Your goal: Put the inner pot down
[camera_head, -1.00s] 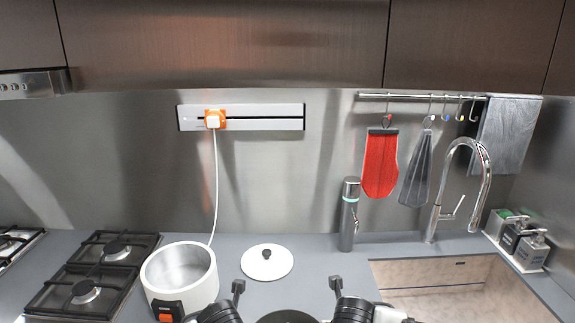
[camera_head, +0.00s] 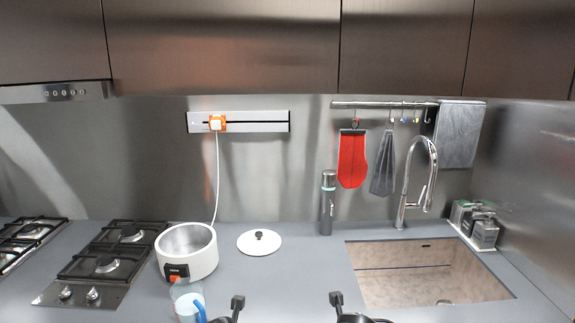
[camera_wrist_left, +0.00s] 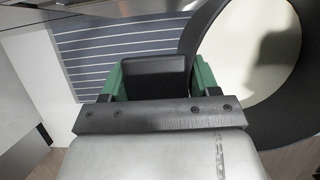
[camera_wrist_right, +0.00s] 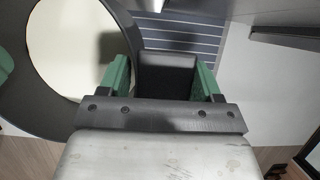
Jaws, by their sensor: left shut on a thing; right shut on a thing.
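The inner pot shows in the left wrist view as a dark round rim (camera_wrist_left: 190,42) around a pale inside. It also shows in the right wrist view (camera_wrist_right: 130,28). My left gripper (camera_wrist_left: 157,72) is shut on a black handle at one side of the pot. My right gripper (camera_wrist_right: 167,72) is shut on the black handle at the other side. A blue-grey striped runner (camera_wrist_left: 95,50) lies beyond the pot, also in the right wrist view (camera_wrist_right: 205,40). I cannot tell whether the pot touches a surface.
A white cooker body (camera_head: 204,262) stands open on the counter, with a white lid (camera_head: 252,246) to its right. A clear cup with a blue handle (camera_head: 188,302) is in front. A gas hob (camera_head: 80,292) is left, a sink (camera_head: 425,285) right.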

